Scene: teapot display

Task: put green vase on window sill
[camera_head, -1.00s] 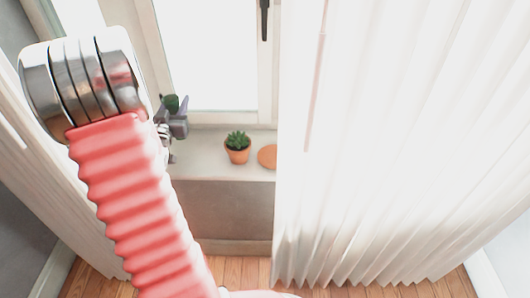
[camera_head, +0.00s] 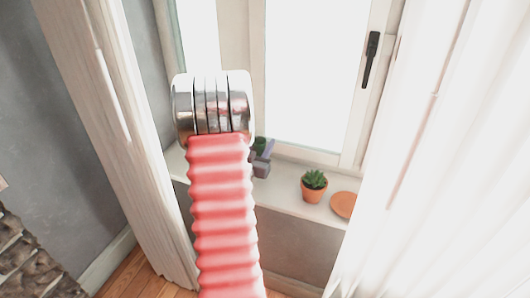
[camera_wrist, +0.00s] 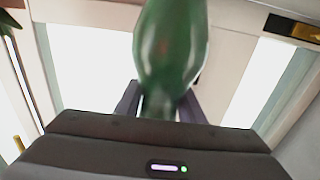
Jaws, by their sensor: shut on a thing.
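The green vase (camera_wrist: 170,45) fills the upper middle of the wrist view, glossy and dark green, its narrow part between the fingers of my gripper (camera_wrist: 158,103). My gripper is shut on it. In the head view my gripper (camera_head: 262,160) shows only partly behind my red arm, with a small bit of dark green (camera_head: 259,145) beside it. The window sill (camera_head: 275,191) runs below the window. My gripper appears in front of or over its left part; I cannot tell the height of the vase above it.
A small succulent in a terracotta pot (camera_head: 313,190) stands on the sill, with a round terracotta saucer (camera_head: 343,204) to its right. White curtains hang at the left (camera_head: 130,120) and right (camera_head: 450,180). The window (camera_head: 310,80) is behind the sill. Some bare sill shows left of the pot.

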